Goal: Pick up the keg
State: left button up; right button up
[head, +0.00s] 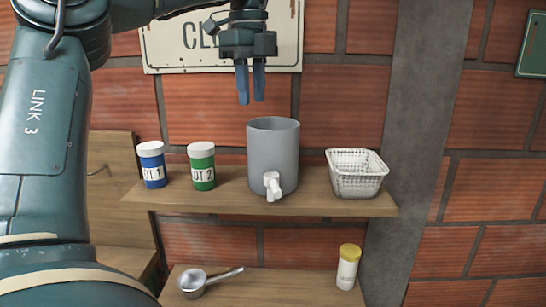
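The keg (264,147) is a grey, upright cylinder with an open-looking top and a white tap (272,185) low on its front. It stands on the upper wooden shelf, between the green jar and the white basket. My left gripper (251,101) points down in front of the wall sign, above the keg's top in the picture. Its two blue fingers show a narrow gap with nothing between them. The fingers look apart from the keg. My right gripper is not in view.
The upper shelf (225,203) also holds a blue jar (152,165), a green jar (202,166) and a white basket (355,176). A lower shelf (265,287) holds a metal scoop (206,281) and a yellow-capped bottle (347,267). A grey pillar (425,130) stands right.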

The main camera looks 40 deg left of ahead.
pick_arm(q)
send_near(273, 159)
notch_tip(273, 159, down, 2)
jog(key=s+a, duration=0.2)
jog(key=shift+w+a+f+p, duration=0.1)
jog(key=shift+f+p, duration=0.05)
jog(key=shift+f, duration=0.95)
jog(key=shift+w+a+f+p, duration=0.15)
jog(key=shift+f, duration=0.9)
jog(key=shift+w+a+f+p, duration=0.1)
jog(key=shift+f+p, duration=0.05)
jog(key=shift+f, duration=0.95)
grip_shut()
